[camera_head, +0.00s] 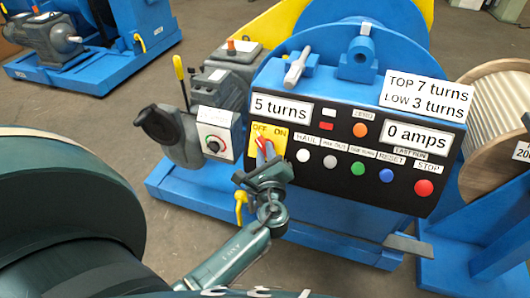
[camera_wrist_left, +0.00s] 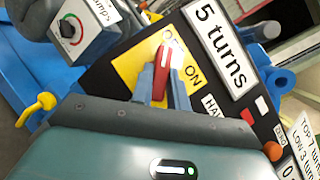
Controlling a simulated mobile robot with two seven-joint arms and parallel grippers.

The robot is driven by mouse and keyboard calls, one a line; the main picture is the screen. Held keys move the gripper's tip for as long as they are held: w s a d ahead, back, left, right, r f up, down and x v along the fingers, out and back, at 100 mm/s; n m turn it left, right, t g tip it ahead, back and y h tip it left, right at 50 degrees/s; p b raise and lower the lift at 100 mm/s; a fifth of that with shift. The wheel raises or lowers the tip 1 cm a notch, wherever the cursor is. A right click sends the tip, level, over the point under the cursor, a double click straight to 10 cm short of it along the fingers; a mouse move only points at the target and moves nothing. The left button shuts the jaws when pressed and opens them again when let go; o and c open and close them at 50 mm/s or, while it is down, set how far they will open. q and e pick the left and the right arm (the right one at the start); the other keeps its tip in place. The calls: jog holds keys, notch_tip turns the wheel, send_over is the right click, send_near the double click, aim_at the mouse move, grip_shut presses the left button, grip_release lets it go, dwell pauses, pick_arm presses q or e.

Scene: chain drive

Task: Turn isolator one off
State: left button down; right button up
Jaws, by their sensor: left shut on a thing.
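The isolator is a yellow plate (camera_head: 276,141) marked OFF and ON with a red handle (camera_head: 262,139), at the left of the black control panel. My left gripper (camera_head: 265,150) is shut on the handle, coming from below. In the left wrist view the red handle (camera_wrist_left: 162,72) stands between the two blue-grey fingers (camera_wrist_left: 164,80) in front of the yellow plate (camera_wrist_left: 127,70). Its tip lies over part of the word OFF, and ON is clear to its right. My right gripper is not in view.
The black panel (camera_head: 338,155) carries several coloured buttons, with the red STOP button (camera_head: 424,188) at right. A grey box with a dial (camera_head: 214,144) and a black-ended motor (camera_head: 160,124) stand close left. A wooden reel (camera_head: 497,130) stands right.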

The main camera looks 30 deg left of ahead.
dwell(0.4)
pick_arm(q)
jog(key=c, duration=1.4)
grip_release()
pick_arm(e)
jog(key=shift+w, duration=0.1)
pick_arm(q)
jog(key=shift+o, duration=0.2)
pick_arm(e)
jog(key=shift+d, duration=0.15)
